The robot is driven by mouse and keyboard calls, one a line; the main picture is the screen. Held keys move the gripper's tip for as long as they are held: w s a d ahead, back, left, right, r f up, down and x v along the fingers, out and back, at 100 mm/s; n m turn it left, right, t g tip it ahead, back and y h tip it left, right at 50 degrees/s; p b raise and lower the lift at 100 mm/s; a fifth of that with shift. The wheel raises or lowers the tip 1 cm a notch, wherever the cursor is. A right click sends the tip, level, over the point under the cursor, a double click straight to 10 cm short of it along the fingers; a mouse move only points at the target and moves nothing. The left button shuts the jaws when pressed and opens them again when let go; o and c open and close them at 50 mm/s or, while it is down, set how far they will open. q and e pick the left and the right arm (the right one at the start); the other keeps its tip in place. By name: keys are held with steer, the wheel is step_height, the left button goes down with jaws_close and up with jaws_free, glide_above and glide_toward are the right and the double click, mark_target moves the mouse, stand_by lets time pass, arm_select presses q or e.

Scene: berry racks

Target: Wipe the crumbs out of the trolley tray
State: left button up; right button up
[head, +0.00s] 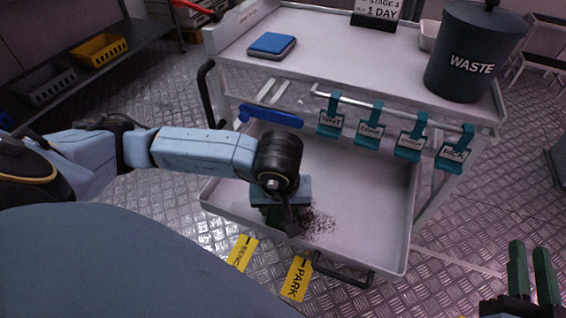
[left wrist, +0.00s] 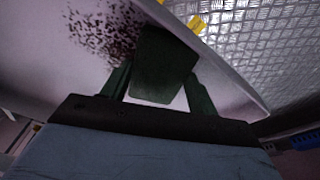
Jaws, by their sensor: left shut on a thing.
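The trolley tray (head: 375,205) is the pale lower tray, low in the head view. Dark crumbs (head: 319,221) lie scattered near its front left part; they also show in the left wrist view (left wrist: 105,35). My left gripper (head: 286,216) is low over the tray, just left of the crumbs. It is shut on a dark flat block (left wrist: 163,65), which shows between the fingers in the left wrist view. The block is mostly hidden by my arm in the head view, and I cannot tell whether it touches the tray. My right gripper (head: 532,272) is open and empty at the lower right, outside the tray.
The trolley top (head: 335,65) carries a blue pad (head: 272,44), a dark WASTE bin (head: 472,55) and a sign (head: 377,10). Teal labelled clips (head: 369,128) hang from a rail above the tray. A black handle (head: 342,271) juts from the tray's front. The tray's right side is clear.

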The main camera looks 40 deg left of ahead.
mark_target(273, 224)
arm_select(q)
steer(key=s, duration=0.3)
steer(key=shift+d+f+g, duration=0.2)
steer(key=shift+f+g, duration=0.05)
steer(key=shift+g, duration=0.05)
steer(key=shift+c, duration=0.6)
steer(key=shift+o, duration=0.3)
steer(key=shift+s, duration=0.3)
steer(key=shift+w+d, duration=0.2)
steer(key=shift+d, duration=0.95)
steer(key=shift+w+d+r, duration=0.1)
steer(key=shift+w+d, duration=0.05)
steer(key=shift+d, duration=0.35)
steer(key=shift+w+a+r+b, duration=0.15)
steer(key=shift+w+b, duration=0.1)
steer(key=shift+w, duration=0.3)
steer(key=shift+w+a+f+b, duration=0.1)
steer(key=shift+w+b, duration=0.15)
steer(key=shift+w, duration=0.3)
steer(key=shift+w+a+r+b, duration=0.15)
steer(key=shift+w+b, duration=0.1)
steer(key=shift+w, duration=0.3)
steer(key=shift+w+a, duration=0.2)
steer(key=shift+w, duration=0.2)
